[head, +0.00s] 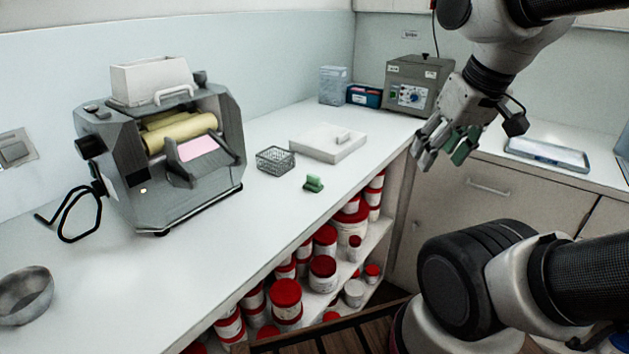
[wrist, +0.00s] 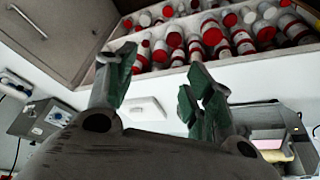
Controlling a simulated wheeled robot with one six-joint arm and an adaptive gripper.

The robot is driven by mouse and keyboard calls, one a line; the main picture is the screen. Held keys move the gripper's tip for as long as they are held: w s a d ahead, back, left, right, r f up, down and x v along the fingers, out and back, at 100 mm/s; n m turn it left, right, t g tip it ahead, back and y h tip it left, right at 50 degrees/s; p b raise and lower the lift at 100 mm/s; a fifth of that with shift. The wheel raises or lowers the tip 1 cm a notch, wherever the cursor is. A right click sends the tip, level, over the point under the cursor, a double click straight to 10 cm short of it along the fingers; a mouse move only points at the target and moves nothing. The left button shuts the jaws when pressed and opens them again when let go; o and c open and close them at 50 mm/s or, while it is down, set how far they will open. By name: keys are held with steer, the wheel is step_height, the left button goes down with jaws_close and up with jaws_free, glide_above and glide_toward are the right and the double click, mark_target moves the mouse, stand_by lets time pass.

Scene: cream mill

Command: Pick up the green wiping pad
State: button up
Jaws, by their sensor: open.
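The green wiping pad (head: 313,184) is a small green block with a raised grip on top. It rests on the white counter (head: 245,220) near its front edge, in the middle of the head view. I cannot make it out in the wrist view; a finger may hide it. My gripper (head: 444,154) is open and empty, in the air to the right of the pad and clear of the counter. Its green-faced fingers also show spread apart in the wrist view (wrist: 160,78).
A wire basket (head: 275,160) and a white slab (head: 327,143) sit close behind the pad. The grey roller mill (head: 170,200) stands at left, with a metal bowl (head: 25,295) in front. Red-lidded tubs (head: 286,299) fill shelves below. A grey control box (head: 418,85) stands at back.

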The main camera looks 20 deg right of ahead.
stand_by(0.4)
steer(key=shift+o, duration=0.5)
steer(key=shift+a, duration=0.1)
steer(key=n+g+y, duration=0.2)
steer(key=n+y, duration=0.1)
steer(key=n, duration=0.3)
glide_toward(314, 175)
steer(key=s+f, duration=0.3)
steer(key=f, duration=0.1)
steer(key=shift+a+f, duration=0.1)
steer(key=shift+a, duration=0.1)
steer(key=shift+n+t, duration=0.6)
steer(key=shift+n, duration=0.3)
steer(key=w+f, duration=0.1)
steer(key=f, duration=0.1)
steer(key=w+a+f, duration=0.1)
steer(key=w+f, duration=0.1)
steer(key=w+a+f, duration=0.1)
steer(key=w+f, duration=0.1)
steer(key=shift+a, duration=0.2)
